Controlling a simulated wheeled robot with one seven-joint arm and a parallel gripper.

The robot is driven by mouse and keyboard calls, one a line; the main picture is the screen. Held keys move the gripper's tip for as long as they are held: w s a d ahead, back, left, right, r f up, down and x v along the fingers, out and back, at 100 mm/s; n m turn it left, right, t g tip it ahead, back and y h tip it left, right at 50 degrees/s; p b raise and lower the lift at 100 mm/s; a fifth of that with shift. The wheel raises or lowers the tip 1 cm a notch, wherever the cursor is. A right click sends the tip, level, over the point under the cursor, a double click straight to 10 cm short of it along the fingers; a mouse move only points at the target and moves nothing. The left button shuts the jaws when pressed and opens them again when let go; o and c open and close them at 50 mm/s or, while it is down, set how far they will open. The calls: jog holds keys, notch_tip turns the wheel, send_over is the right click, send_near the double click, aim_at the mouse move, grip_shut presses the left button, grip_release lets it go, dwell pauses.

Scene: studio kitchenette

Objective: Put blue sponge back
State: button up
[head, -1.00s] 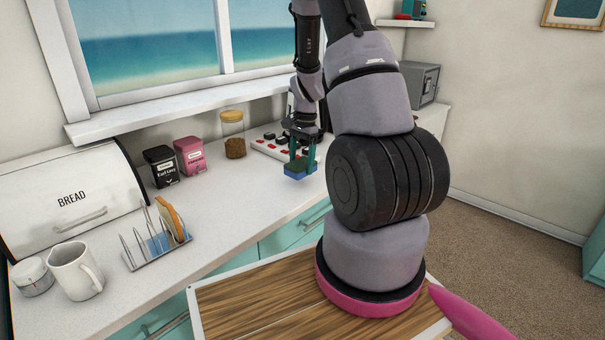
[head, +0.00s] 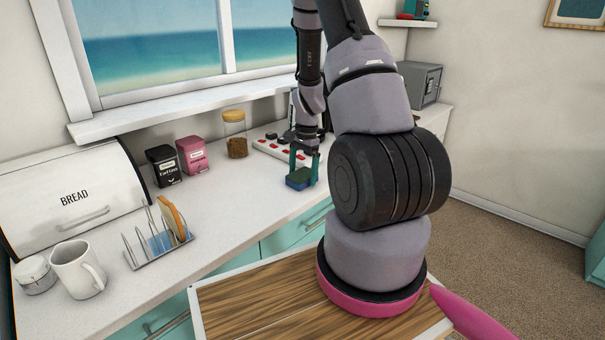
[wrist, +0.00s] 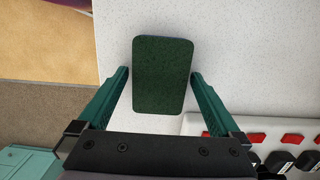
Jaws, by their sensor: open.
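The blue sponge (head: 299,181), with a dark green top, sits at the white counter (head: 225,215), near its front edge. In the wrist view its green face (wrist: 162,75) lies between my fingertips, with a gap at the left finger and a narrower one at the right. My gripper (head: 303,168) is open around the sponge, its teal fingers pointing down; it also shows in the wrist view (wrist: 160,78). My arm hides part of the counter to the right.
A white panel with red and black pieces (head: 285,149) lies just behind the gripper. A glass jar (head: 236,143), two tins (head: 192,155), a toast rack (head: 160,240), a mug (head: 78,270) and a bread box (head: 75,195) stand further left. The middle counter is clear.

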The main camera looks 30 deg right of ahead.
notch_tip(320, 180, up, 12)
jog(key=d, duration=0.1)
notch_tip(320, 180, up, 17)
jog(key=n+t, duration=0.4)
send_over(305, 172)
jog(key=s+a, duration=0.7)
jog(key=a, duration=0.1)
jog(key=s+a+r+n+t, duration=0.2)
jog(key=s+a+r+n, duration=0.1)
jog(key=s, duration=0.3)
jog(key=s+a+r+n+t, duration=0.1)
jog(key=s+a+r+n, duration=0.1)
jog(key=s+a+r, duration=0.2)
jog(key=s+r, duration=0.2)
jog(key=s, duration=0.1)
jog(key=shift+s+n+t+y, duration=0.25)
jog(key=shift+n+t+y, duration=0.05)
jog(key=shift+n+t, duration=0.1)
jog(key=shift+d, duration=0.1)
jog(key=shift+c, duration=0.3)
